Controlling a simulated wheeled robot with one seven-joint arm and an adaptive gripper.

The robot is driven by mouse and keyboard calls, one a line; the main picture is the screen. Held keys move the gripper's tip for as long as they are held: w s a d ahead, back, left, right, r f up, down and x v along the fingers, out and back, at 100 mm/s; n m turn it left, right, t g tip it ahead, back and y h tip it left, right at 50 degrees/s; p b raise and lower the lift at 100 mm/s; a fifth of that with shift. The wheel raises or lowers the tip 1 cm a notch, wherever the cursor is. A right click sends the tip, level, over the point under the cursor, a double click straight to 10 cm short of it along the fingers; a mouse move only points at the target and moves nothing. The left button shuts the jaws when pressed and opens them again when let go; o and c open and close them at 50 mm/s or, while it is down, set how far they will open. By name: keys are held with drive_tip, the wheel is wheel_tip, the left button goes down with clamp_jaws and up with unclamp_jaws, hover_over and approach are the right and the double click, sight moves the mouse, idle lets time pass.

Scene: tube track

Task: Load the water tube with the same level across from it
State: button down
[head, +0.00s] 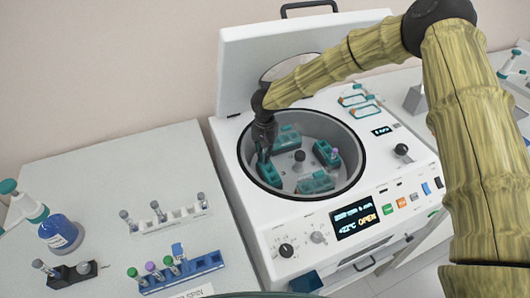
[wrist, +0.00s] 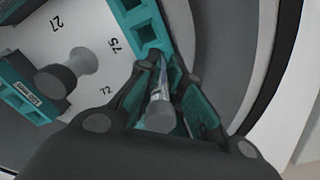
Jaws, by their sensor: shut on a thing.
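My gripper (head: 264,150) reaches down into the open centrifuge bowl (head: 352,160), at the left teal bucket (head: 270,174). In the wrist view my gripper (wrist: 162,85) is shut on a clear tube with a grey cap (wrist: 160,117). The tube's lower end points at the near end of a teal bucket (wrist: 137,15) with square slots. I cannot tell whether the tip is inside a slot. In the head view the right teal bucket (head: 323,150), across the rotor, holds a tube with a purple cap (head: 335,153). The held tube's water level is not readable.
The rotor hub (head: 299,156) stands up mid-bowl, with further teal buckets at the back (head: 287,139) and front (head: 316,183). The lid (head: 240,75) is raised.

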drive_tip(key=shift+f, duration=1.05)
drive_tip(key=c, duration=1.5)
unclamp_jaws()
drive_tip(key=shift+r, duration=3.8)
